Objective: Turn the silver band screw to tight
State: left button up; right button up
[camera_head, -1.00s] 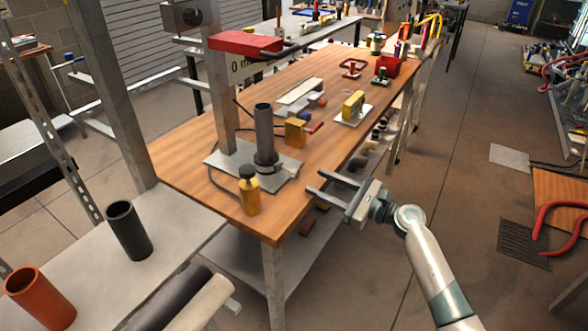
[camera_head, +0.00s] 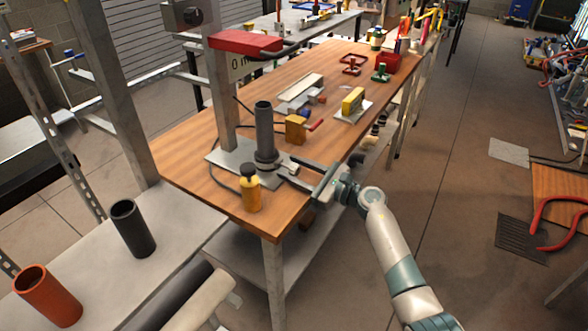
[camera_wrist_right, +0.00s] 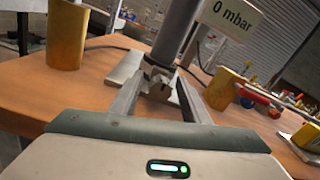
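A dark grey upright pipe (camera_head: 264,128) stands on a grey metal plate (camera_head: 225,158) on the wooden workbench. A silver band with its screw block (camera_wrist_right: 157,76) sits low on the pipe in the right wrist view. In the head view the band (camera_head: 266,158) shows as a ring at the pipe's foot. My right gripper (camera_head: 287,172) reaches in from the right, low beside the pipe. Its fingers (camera_wrist_right: 163,92) are spread, with the silver screw part near and between their tips. I cannot tell whether they touch it. My left gripper is not in view.
A yellow block (camera_head: 296,128) with a red handle is behind. A sign reading "0 mbar" (camera_wrist_right: 230,18) hangs behind the pipe.

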jog(key=c, duration=1)
jog(key=shift+o, duration=0.2)
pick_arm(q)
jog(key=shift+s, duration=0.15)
pick_arm(e)
jog(key=shift+m, duration=0.4)
jog(key=m+p, duration=0.1)
jog(key=m, duration=0.1)
jog(key=shift+m, duration=0.3)
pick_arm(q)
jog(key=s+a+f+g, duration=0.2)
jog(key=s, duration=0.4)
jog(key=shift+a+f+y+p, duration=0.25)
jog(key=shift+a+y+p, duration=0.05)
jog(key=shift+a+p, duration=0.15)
pick_arm(e)
jog(key=shift+m, duration=1.8)
